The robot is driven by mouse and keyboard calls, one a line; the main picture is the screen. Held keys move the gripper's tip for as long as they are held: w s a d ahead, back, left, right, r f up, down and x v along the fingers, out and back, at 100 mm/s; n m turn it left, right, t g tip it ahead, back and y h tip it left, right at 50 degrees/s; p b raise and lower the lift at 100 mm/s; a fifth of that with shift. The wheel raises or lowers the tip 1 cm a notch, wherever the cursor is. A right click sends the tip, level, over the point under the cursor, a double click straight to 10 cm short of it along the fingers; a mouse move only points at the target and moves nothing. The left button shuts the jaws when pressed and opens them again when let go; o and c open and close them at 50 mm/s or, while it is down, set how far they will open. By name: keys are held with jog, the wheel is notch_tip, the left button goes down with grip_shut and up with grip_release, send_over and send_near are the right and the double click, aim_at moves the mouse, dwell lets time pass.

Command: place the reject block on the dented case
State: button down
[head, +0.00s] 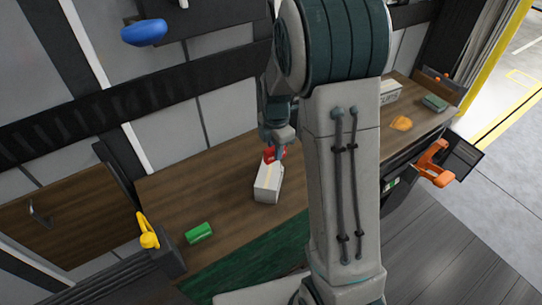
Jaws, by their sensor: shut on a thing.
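The red reject block (270,154) is between the fingers of my gripper (276,152), which is shut on it. The fingers and the arm hide part of the block. A pale case with a tan tape strip (268,187) stands on the brown workbench (225,180), in the middle of the head view. The block is at the far upper end of the case. I cannot tell whether it touches the case top or is just above it. No dent can be made out from here.
A green block (199,233) and a yellow tool in a holder (148,232) are at left. A lettered white box (389,91), an orange item (401,123) and a teal box (435,103) are at right. An orange tool (434,163) is at the right edge.

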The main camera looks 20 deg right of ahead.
jog(key=shift+w+a+f, duration=0.45)
jog(key=shift+w+a, duration=0.05)
jog(key=shift+w, duration=0.05)
jog(key=shift+f+p, duration=0.3)
jog(key=shift+f, duration=1.7)
jog(key=shift+f, duration=0.1)
jog(key=shift+f, duration=0.15)
jog(key=c, duration=1.3)
grip_release()
jog(key=shift+r, duration=0.2)
